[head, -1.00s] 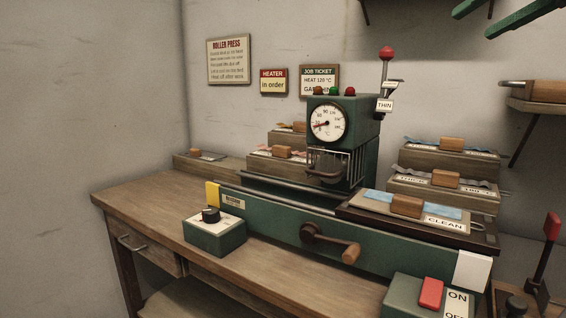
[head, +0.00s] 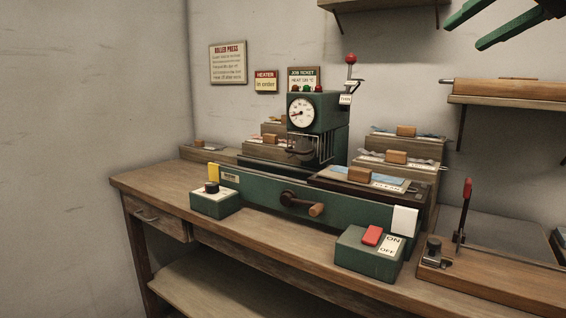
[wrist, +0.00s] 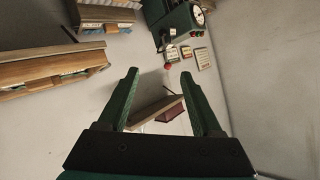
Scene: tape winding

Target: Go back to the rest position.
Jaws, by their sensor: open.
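My gripper (wrist: 158,76) shows in the wrist view with its two green fingers spread apart and nothing between them. In the head view its green fingers (head: 502,22) reach in at the top right corner, high above the bench and clear of everything. The green roller press (head: 318,120) stands on the wooden bench, with a round gauge (head: 301,113), a crank with a wooden handle (head: 316,209) and a red-knobbed lever (head: 351,60). A carriage tray with a blue strip and wooden grip (head: 360,174) sits on the press bed's right end.
A switch box with a red rocker (head: 368,255) stands at the bench front, and a dial box (head: 216,203) at left. Stepped blocks with strips (head: 408,147) stand behind the press. Wall shelves (head: 510,102) are at right. A red-handled lever (head: 463,215) stands on a board at right.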

